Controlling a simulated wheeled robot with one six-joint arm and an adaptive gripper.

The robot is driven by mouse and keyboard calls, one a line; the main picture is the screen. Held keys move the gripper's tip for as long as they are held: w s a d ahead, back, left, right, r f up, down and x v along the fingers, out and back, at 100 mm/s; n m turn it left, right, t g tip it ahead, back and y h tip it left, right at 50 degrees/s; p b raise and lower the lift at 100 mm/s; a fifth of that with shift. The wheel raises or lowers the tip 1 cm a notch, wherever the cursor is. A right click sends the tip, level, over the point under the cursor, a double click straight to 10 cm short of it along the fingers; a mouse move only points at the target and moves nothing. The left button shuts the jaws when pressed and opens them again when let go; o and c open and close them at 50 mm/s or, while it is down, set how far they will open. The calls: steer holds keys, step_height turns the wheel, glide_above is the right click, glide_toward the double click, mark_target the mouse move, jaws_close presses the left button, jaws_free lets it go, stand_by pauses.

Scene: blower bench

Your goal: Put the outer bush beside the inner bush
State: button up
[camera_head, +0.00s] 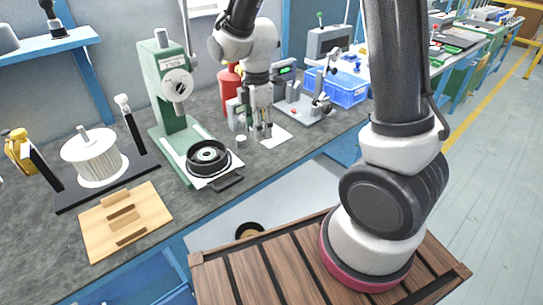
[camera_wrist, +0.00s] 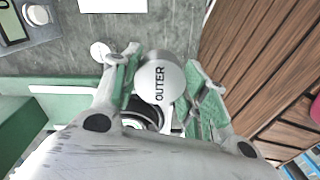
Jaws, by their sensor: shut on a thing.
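My gripper (camera_head: 262,132) is above the bench beside the green press. In the wrist view my gripper (camera_wrist: 165,85) is shut on the outer bush (camera_wrist: 160,82), a pale round piece with OUTER printed on its top face. In the head view the fingers mostly hide the bush. A small pale cylinder (camera_head: 241,141) stands on the bench just left of the fingers. In the wrist view a small pale round top (camera_wrist: 99,49) shows left of the gripper, apart from the held bush. I see no label on it, so I cannot tell if it is the inner bush.
The green press (camera_head: 165,85) has a black round housing (camera_head: 208,157) on its base. A white sheet (camera_head: 275,138) lies by the gripper. A red canister (camera_head: 229,88), a gauge stand (camera_head: 300,108) and a blue bin (camera_head: 346,90) stand behind. A wooden block (camera_head: 150,205) lies front left.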

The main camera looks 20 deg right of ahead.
mark_target(259, 161)
step_height(259, 161, down, 9)
steer(key=shift+w+f, duration=0.1)
steer(key=shift+f, duration=0.05)
stand_by(0.4)
steer(key=o, duration=1.2)
steer(key=shift+f, duration=0.15)
steer(key=shift+c, duration=0.2)
step_height(259, 161, up, 12)
steer(key=shift+r, duration=0.25)
steer(key=s+d+r+m+t, duration=0.4)
steer(key=s+d+r+m, duration=1)
steer(key=s+r+m, duration=0.2)
steer(key=s+m, duration=0.2)
steer(key=s, duration=0.1)
steer(key=shift+d+m, duration=0.3)
steer(key=shift+d, duration=0.05)
